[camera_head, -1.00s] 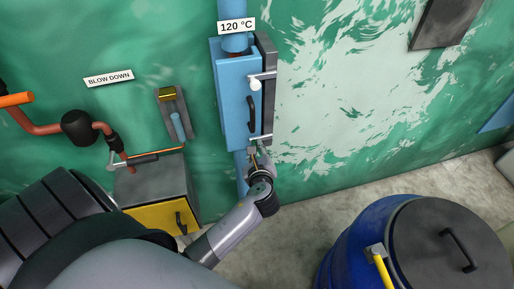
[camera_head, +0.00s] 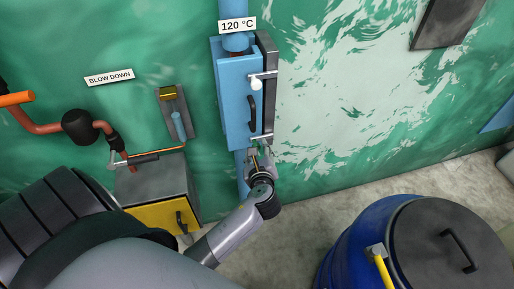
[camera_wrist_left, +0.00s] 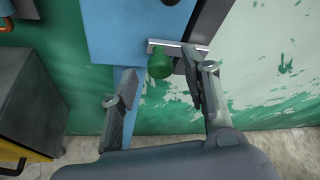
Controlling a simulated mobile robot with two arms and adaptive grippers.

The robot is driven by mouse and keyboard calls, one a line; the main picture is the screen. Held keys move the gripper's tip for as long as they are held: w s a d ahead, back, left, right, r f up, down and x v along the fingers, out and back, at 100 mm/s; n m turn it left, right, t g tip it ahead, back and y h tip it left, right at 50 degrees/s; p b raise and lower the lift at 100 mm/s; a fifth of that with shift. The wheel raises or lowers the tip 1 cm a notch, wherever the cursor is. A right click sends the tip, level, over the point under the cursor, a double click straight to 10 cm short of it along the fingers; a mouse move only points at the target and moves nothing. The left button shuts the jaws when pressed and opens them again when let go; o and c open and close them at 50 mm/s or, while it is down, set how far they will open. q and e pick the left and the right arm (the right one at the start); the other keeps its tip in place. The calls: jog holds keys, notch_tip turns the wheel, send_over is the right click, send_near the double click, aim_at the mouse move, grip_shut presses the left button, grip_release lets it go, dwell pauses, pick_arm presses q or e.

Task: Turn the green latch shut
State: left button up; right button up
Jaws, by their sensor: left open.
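The green latch shows in the left wrist view as a round green knob (camera_wrist_left: 160,66) on a flat metal bar (camera_wrist_left: 178,47) at the lower edge of the blue box. The bar lies crosswise and reaches over to the dark strip on the right. In the head view the blue box (camera_head: 234,112) hangs on the wall, with my left gripper (camera_head: 260,150) just below its lower right corner. My left gripper (camera_wrist_left: 160,78) is open; in the wrist view the knob appears between its fingers, nearer the right one. I cannot tell whether they touch it.
A second latch with a white knob (camera_head: 257,84) and a dark handle (camera_head: 252,113) are higher on the box. A grey cabinet with a yellow front (camera_head: 163,216) stands left. A blue drum (camera_head: 345,245) stands lower right.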

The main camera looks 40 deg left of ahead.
pick_arm(q)
jog(key=v, duration=1.1)
jog(key=shift+d, duration=0.1)
